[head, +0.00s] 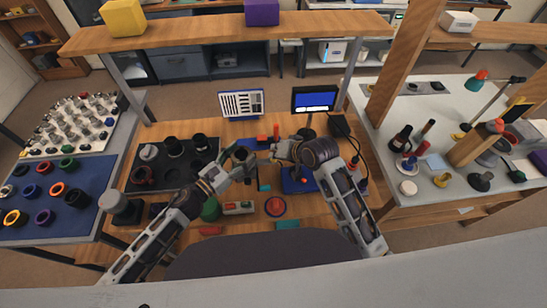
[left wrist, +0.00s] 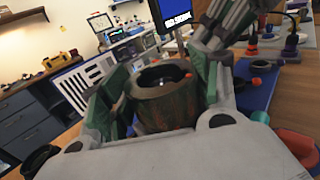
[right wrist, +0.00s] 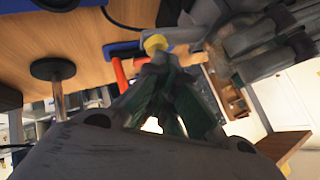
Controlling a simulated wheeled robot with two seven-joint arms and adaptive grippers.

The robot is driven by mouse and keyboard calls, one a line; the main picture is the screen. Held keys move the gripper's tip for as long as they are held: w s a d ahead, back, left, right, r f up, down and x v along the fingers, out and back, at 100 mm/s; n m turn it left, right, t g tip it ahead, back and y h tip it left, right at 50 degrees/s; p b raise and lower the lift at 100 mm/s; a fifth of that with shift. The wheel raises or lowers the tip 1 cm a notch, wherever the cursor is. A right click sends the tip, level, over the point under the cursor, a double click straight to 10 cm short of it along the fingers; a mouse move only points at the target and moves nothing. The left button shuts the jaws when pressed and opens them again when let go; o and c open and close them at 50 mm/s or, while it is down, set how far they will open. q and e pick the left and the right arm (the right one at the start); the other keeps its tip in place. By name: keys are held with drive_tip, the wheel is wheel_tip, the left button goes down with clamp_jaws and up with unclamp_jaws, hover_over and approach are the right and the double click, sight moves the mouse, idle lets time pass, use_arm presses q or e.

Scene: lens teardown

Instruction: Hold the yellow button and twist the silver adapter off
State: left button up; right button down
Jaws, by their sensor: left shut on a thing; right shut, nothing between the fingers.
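My left gripper (left wrist: 165,100) is shut on a dark, mottled brown-green cylinder with a grey rim and a black hollow top (left wrist: 165,76). In the head view my left gripper (head: 243,166) is above the middle of the table. My right gripper (right wrist: 160,65) is shut and empty. Its fingertips are close to a small round yellow button (right wrist: 155,43); I cannot tell whether they touch it. In the head view my right gripper (head: 276,152) is just right of the left one. I cannot make out a silver adapter separate from the held cylinder.
A black tray (head: 135,180) with round parts lies left on the table. A small blue-screened monitor (head: 314,99) and a striped chart (head: 241,103) stand behind.

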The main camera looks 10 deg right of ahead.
use_arm(q)
drive_tip(key=shift+s+n+t+y, duration=0.1)
drive_tip(key=shift+n+t+y, duration=1.9)
drive_tip(key=shift+y, duration=0.7)
drive_tip(key=o, duration=1.2)
drive_tip(key=shift+c, duration=0.2)
drive_tip(key=shift+d+r+m+g+h, duration=0.1)
drive_tip(key=shift+d+m+g+h, duration=0.25)
drive_tip(key=shift+h, duration=0.25)
drive_tip(key=shift+d+r+m+h, duration=0.1)
drive_tip(key=shift+d+m+h, duration=0.15)
drive_tip(key=shift+h, duration=0.25)
drive_tip(key=shift+d+m+g+h, duration=0.2)
drive_tip(key=shift+m+g+h, duration=0.6)
drive_tip(key=shift+g+h, duration=0.2)
drive_tip(key=shift+a+m+g+h, duration=0.2)
drive_tip(key=shift+m+g+h, duration=0.3)
drive_tip(key=shift+g, duration=0.05)
drive_tip(key=shift+a+f+m+g+h, duration=0.2)
drive_tip(key=shift+a+m+g+h, duration=0.4)
drive_tip(key=shift+a+g, duration=0.1)
